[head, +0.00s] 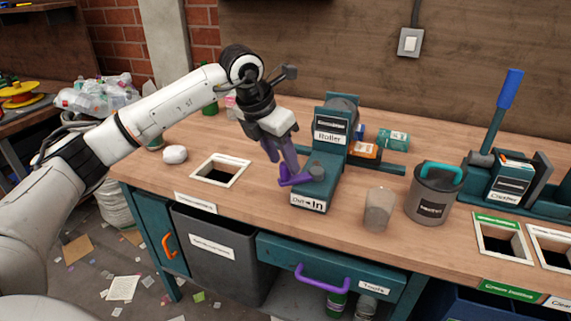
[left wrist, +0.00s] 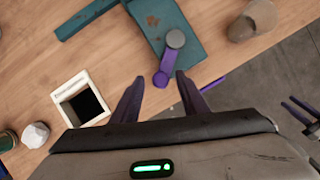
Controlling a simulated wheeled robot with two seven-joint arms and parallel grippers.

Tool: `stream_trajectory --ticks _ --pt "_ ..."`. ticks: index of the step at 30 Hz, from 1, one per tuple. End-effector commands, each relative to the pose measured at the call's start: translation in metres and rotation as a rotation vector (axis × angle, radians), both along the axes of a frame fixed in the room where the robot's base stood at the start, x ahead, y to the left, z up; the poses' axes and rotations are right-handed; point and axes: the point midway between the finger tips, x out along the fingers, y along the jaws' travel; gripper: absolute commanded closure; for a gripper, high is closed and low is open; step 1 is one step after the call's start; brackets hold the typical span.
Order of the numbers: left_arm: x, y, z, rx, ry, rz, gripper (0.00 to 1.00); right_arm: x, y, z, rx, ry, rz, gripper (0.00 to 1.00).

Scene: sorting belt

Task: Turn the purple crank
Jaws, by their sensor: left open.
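The purple crank (head: 295,178) sits on top of the teal roller machine (head: 316,186), beside its "Out - In" label. In the left wrist view the crank arm (left wrist: 168,62) runs from a grey hub (left wrist: 175,39) down to a purple knob end (left wrist: 161,79). My left gripper (head: 279,168) is open above the crank. In the left wrist view its two purple fingers (left wrist: 155,92) stand on either side of the knob end, which appears between them. I cannot tell whether they touch it.
A grey cup (head: 379,209) and a grey canister with a teal handle (head: 432,195) stand right of the machine. A square opening with a white frame (head: 241,165) and a white lump (head: 175,155) lie to the left. A blue lever (head: 509,90) rises at far right.

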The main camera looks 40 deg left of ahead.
Motion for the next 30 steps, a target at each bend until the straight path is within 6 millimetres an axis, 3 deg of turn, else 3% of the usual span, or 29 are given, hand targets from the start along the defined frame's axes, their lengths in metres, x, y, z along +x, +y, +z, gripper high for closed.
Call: stream_trajectory --ticks 6,16,23,30 --pt "0.009 -0.002 -0.021 -0.002 0.000 -0.001 0.60 0.000 0.000 0.001 0.001 0.000 0.001 0.69" --pt "0.010 -0.002 -0.025 -0.001 0.000 0.000 0.60 0.000 0.001 0.001 0.000 0.000 0.001 0.69" --pt "0.010 -0.002 -0.024 -0.001 -0.001 0.000 0.98 0.000 0.001 0.000 0.001 0.000 0.002 0.69" --pt "0.010 -0.003 -0.024 -0.002 -0.001 0.001 1.00 0.000 0.001 0.000 0.001 0.001 0.002 0.69"
